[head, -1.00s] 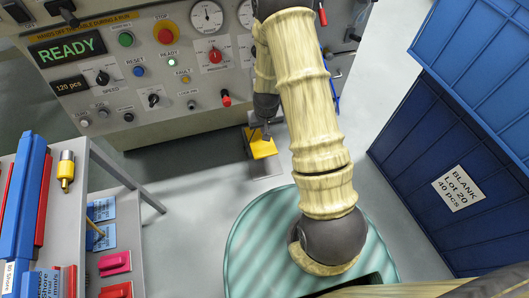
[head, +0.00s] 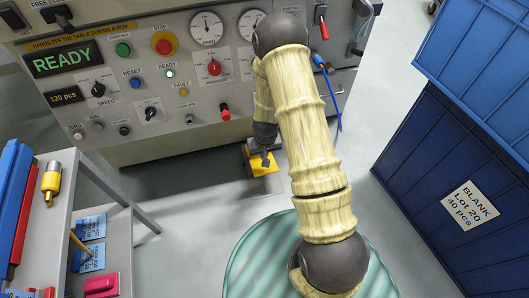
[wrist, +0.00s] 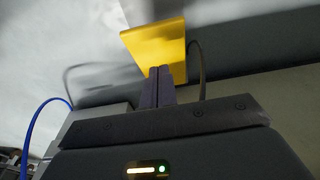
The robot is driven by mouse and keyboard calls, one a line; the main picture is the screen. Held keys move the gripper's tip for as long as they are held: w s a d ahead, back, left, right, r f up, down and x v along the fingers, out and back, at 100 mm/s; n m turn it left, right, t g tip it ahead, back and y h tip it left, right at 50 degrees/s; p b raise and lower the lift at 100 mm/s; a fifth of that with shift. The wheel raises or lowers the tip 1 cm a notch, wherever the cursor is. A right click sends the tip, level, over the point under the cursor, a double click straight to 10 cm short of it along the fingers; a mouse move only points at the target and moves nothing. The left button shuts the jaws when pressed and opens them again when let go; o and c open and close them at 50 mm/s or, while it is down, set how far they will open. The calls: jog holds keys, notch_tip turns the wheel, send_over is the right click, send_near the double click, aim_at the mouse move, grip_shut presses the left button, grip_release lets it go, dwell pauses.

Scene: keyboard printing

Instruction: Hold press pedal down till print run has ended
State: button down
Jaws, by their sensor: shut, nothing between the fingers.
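The press pedal (head: 262,164) is a yellow plate on the floor at the foot of the machine. In the wrist view the yellow pedal plate (wrist: 156,46) lies just beyond my fingertips. My gripper (head: 265,160) points down at the pedal, its fingers together and empty; it also shows in the wrist view (wrist: 160,72). The tips overlap the plate's edge in the picture; I cannot tell whether they touch or press it. The machine's display (head: 62,57) reads READY, and the small READY lamp (head: 170,74) is lit.
The machine panel (head: 160,100) has a red STOP button (head: 163,42) and other knobs. A grey shelf cart (head: 118,200) stands at the left. Blue crates (head: 420,150) stand at the right.

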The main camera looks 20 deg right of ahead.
aim_at(265, 169)
jog(key=f+b, duration=0.2)
jog(key=s+f+b, duration=0.1)
jog(key=f, duration=0.2)
jog(key=shift+d+f+b, duration=0.1)
jog(key=shift+f+b, duration=0.25)
